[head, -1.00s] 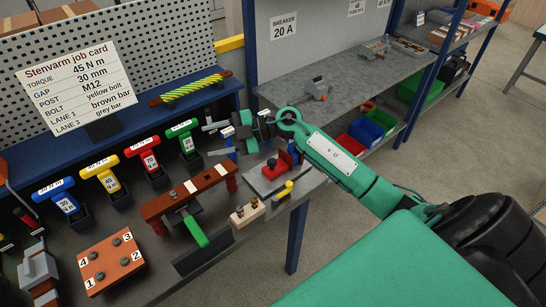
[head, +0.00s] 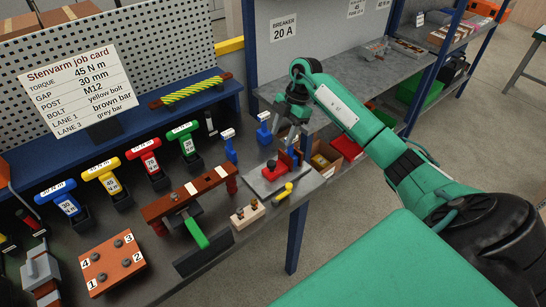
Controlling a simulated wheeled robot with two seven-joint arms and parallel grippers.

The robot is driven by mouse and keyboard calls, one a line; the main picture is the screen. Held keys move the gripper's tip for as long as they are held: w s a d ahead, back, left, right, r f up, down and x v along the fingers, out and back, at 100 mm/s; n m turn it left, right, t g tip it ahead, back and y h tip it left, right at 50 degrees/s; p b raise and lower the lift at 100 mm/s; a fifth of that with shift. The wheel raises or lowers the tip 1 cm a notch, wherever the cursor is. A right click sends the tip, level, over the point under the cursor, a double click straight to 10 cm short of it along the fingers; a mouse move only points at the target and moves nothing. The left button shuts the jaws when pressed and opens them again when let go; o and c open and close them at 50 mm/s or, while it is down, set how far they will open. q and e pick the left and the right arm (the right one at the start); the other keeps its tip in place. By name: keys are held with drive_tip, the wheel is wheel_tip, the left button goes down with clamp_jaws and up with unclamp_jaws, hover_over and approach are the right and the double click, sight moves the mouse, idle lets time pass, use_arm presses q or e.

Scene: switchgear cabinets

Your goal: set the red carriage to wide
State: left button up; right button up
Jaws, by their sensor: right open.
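The red carriage (head: 276,173) appears to be the small red block with a dark knob, sitting on a grey plate (head: 262,186) near the right end of the bench. My right gripper (head: 294,138) points down, open and empty, above and slightly right of the carriage. A gap to the carriage seems to remain, but its size is hard to judge. The far side of the carriage is partly hidden by the fingers. My left gripper is not in view.
A yellow-handled piece (head: 283,190) and a cream block (head: 247,214) lie in front of the plate. Blue white-topped posts (head: 263,130) stand behind. A brown bar with a green handle (head: 196,233) is at left. Shelf bins (head: 345,147) lie beyond the bench edge.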

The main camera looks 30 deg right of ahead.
sight(272, 163)
drive_tip(key=p+x, duration=0.3)
drive_tip(key=x, duration=0.6)
drive_tip(key=shift+a+f, duration=0.25)
drive_tip(key=shift+f, duration=0.35)
clamp_jaws()
drive_tip(key=a+p, duration=0.1)
drive_tip(key=a, duration=0.2)
drive_tip(key=shift+s+a+r, duration=0.1)
drive_tip(key=shift+s+a, duration=0.05)
drive_tip(key=shift+a, duration=0.25)
drive_tip(key=shift+c, duration=1.5)
unclamp_jaws()
drive_tip(key=o, duration=0.3)
drive_tip(key=shift+a, duration=0.1)
